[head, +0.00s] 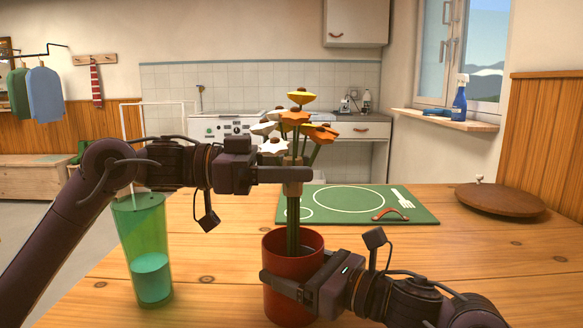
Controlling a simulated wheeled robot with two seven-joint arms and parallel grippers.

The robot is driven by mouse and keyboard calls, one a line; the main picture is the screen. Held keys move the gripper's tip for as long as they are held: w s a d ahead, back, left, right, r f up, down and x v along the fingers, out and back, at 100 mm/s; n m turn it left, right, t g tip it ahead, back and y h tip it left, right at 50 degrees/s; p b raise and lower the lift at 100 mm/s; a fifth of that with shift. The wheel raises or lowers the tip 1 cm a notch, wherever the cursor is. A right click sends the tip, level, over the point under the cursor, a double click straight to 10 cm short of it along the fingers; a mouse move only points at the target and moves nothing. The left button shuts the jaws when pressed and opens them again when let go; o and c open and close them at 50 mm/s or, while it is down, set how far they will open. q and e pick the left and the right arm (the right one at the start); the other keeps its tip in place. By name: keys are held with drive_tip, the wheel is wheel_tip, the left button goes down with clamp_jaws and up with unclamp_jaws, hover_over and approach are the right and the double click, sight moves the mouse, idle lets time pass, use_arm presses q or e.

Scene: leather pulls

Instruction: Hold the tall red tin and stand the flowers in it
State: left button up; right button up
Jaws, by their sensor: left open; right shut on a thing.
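The red tin (304,264) stands upright at the front of the wooden table. My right gripper (283,284) is shut on the tin, one finger across its front. The flowers (295,117), white, yellow and orange, are upright in a bundle with a tan wrap. Their green stems (292,222) go down into the tin's mouth; the lower ends are hidden inside. My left gripper (297,174) is open at the wrap, above the tin, with a finger in front of the bundle. Whether it touches the wrap I cannot tell.
A green glass (140,230) with teal liquid stands at the left, below my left arm. A green mat (345,190) with a leather pull lies behind the tin. A round brown lid (500,199) lies at the right. The table between mat and lid is clear.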

use_arm(q)
drive_tip(key=a, duration=0.8)
idle(0.7)
use_arm(e)
drive_tip(key=o, duration=1)
